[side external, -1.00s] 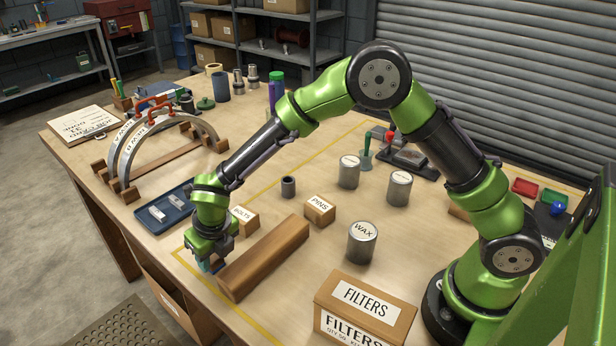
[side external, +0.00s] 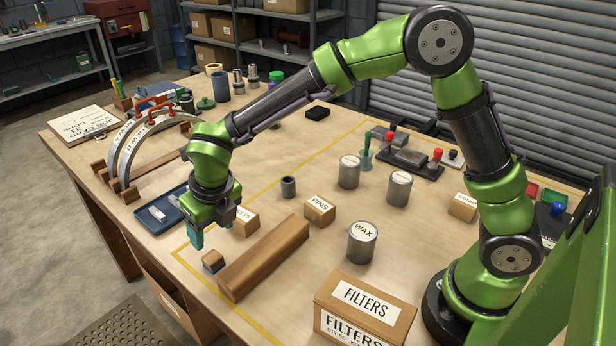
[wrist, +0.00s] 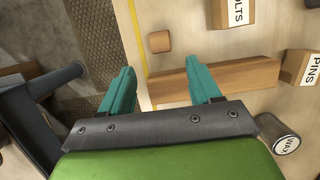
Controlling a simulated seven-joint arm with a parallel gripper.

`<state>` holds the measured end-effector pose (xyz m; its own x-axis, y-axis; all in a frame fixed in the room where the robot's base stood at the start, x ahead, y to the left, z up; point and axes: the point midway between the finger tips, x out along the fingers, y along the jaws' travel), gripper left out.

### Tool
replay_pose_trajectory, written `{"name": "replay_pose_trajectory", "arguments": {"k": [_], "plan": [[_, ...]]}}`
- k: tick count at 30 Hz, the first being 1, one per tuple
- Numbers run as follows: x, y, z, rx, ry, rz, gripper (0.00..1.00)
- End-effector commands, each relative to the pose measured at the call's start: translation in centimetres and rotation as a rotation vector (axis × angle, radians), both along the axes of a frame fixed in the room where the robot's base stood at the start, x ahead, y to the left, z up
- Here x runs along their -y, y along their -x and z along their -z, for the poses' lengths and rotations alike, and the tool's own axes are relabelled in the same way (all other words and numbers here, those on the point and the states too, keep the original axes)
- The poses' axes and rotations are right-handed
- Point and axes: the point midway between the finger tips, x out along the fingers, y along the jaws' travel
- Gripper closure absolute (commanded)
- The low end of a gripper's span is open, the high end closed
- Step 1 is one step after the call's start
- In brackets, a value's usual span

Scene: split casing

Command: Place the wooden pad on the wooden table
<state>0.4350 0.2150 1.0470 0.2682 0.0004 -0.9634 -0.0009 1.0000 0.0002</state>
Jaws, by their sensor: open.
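The wooden pad (side external: 210,257), a small brown block with a dark bluish lower side, sits on the wooden table (side external: 330,275) near its front left edge. It lies just beyond the left end of a long wooden beam (side external: 264,258), with a small gap between them. It also shows in the wrist view (wrist: 159,41), clear of both fingers. My gripper (side external: 214,232) is open and empty, above the table and a little above the pad. Its teal fingers spread wide in the wrist view (wrist: 165,70).
A blue tray (side external: 178,222) with metal pieces is left of my gripper. Bolts (side external: 246,219) and pins (side external: 320,209) boxes and a wax can (side external: 362,242) stand to the right. Two arched casing halves (side external: 150,140) stand farther back. A yellow line (side external: 215,294) runs by the pad.

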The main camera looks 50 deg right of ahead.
Motion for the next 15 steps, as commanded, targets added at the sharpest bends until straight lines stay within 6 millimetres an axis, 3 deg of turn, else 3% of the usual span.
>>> {"name": "replay_pose_trajectory", "arguments": {"k": [8, 11, 15], "plan": [[0.6, 0.8, -2.9, 0.007, -0.016, 0.059, 0.37], [2.3, 1.6, -4.7, 0.024, -0.072, 0.251, 0.37], [6.3, 3.9, -8.1, 0.058, -0.237, 0.744, 0.37]]}}
